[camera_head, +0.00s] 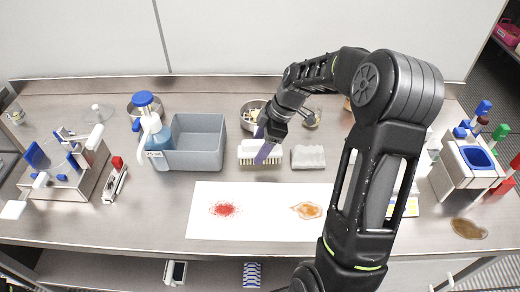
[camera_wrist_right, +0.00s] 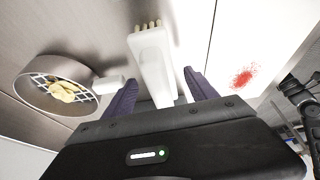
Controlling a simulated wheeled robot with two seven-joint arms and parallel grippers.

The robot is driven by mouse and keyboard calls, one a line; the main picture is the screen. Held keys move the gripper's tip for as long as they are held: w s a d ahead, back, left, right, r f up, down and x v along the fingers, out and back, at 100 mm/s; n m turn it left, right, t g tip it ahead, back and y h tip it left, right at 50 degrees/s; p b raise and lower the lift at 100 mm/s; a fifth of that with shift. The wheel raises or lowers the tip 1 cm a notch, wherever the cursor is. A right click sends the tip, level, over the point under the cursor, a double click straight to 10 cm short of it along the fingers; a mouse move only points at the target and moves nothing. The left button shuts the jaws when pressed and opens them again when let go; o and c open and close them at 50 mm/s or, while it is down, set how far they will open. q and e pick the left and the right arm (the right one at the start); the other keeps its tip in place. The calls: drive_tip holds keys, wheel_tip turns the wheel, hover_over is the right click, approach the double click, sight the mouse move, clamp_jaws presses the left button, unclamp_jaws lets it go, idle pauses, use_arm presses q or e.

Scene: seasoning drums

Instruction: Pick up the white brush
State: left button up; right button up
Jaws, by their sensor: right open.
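The white brush (camera_head: 249,153) lies on the grey table, right of the grey bin, with its pale bristles facing the front. It also shows in the right wrist view (camera_wrist_right: 153,62), with bristle tufts at the top. My right gripper (camera_head: 267,153) is over the brush, and its purple fingers point down at it. In the right wrist view the gripper (camera_wrist_right: 162,92) is open, with one finger on each side of the brush body and gaps beside it. The brush's lower end is hidden behind the gripper body. My left gripper does not show.
A grey bin (camera_head: 199,136) and a blue-capped bottle (camera_head: 149,124) stand left of the brush. A metal bowl (camera_wrist_right: 58,82) is behind it. A white block (camera_head: 308,156) lies to its right. A white sheet (camera_head: 262,221) with red and orange stains lies in front.

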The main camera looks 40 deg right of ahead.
drive_tip(key=shift+f+b, duration=0.25)
drive_tip(key=shift+b, duration=0.25)
idle(0.9)
drive_tip(key=shift+c, duration=0.6)
clamp_jaws()
